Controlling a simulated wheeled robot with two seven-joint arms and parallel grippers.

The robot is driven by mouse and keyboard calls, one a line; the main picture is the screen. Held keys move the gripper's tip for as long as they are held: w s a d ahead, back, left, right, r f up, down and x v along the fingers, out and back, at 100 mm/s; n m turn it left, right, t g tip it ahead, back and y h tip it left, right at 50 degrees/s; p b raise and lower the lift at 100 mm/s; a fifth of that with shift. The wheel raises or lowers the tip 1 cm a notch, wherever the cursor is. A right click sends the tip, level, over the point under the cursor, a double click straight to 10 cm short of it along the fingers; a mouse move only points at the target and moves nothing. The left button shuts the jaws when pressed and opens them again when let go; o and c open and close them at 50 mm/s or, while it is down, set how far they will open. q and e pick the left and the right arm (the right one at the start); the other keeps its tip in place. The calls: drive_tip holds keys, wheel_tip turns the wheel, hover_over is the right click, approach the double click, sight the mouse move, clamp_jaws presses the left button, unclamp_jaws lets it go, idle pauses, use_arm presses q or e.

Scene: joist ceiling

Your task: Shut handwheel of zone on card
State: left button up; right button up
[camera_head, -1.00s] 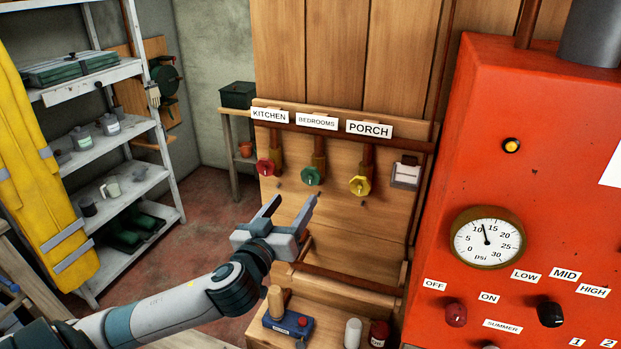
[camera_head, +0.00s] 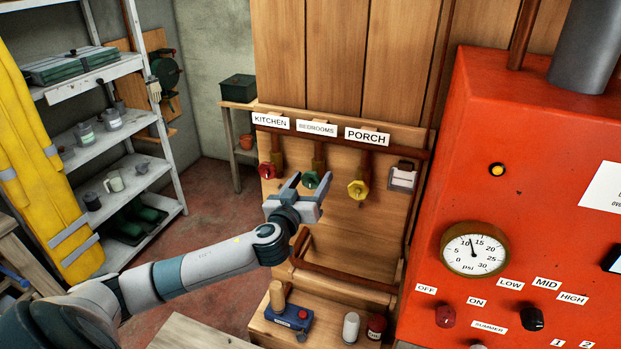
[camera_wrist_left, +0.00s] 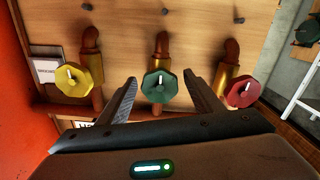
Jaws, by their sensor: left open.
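Three handwheels hang on pipes on the wooden board: red (camera_head: 266,171) under the KITCHEN label (camera_head: 270,121), green (camera_head: 310,180) under BEDROOMS (camera_head: 317,129), yellow (camera_head: 358,189) under PORCH (camera_head: 367,136). A small card (camera_head: 403,177) hangs in a holder to their right; its writing is too small to read surely. My left gripper (camera_head: 307,188) is open in front of the green wheel. In the left wrist view, the green wheel (camera_wrist_left: 160,86) shows between the fingers (camera_wrist_left: 159,80), with nothing gripped. The yellow wheel (camera_wrist_left: 79,82) and red wheel (camera_wrist_left: 242,92) are outside the fingers.
A red boiler (camera_head: 540,150) with a gauge (camera_head: 474,249) and knobs stands at the right. A lower pipe (camera_head: 340,278) crosses the board above a ledge with a blue tool (camera_head: 288,319) and two small containers. Shelves (camera_head: 130,125) stand at the left.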

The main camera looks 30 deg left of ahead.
use_arm(q)
drive_tip(key=c, duration=1.1)
drive_tip(key=shift+o, duration=0.2)
